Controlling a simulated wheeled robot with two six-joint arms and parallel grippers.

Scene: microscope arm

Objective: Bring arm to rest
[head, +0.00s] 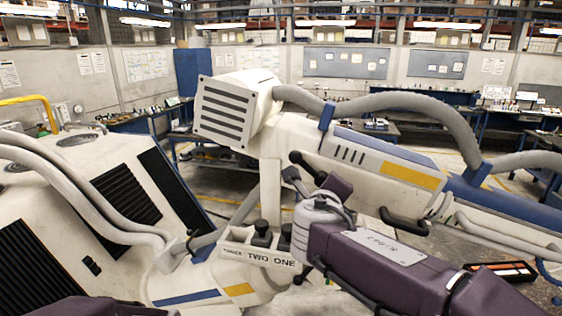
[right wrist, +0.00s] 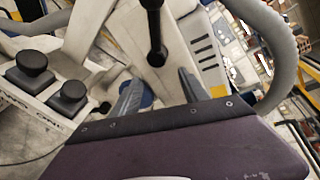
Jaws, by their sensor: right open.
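The microscope arm (head: 370,165) is a long white and blue boom with a yellow patch. It reaches across the middle of the head view to a slatted head (head: 225,112). A black handle with a rounded end (head: 297,157) sticks out from its side. My right gripper (head: 298,182) is open close to this handle. In the right wrist view the handle (right wrist: 155,28) points down toward the gap between the open fingers (right wrist: 160,92), with no grip on it visible. My left gripper is out of view.
Grey hoses (head: 410,103) loop over the boom. A white machine body with black grilles (head: 125,190) fills the left. Another black handle (head: 403,222) juts from the boom's underside. A dark tray (head: 500,271) lies at right. Workbenches line the back.

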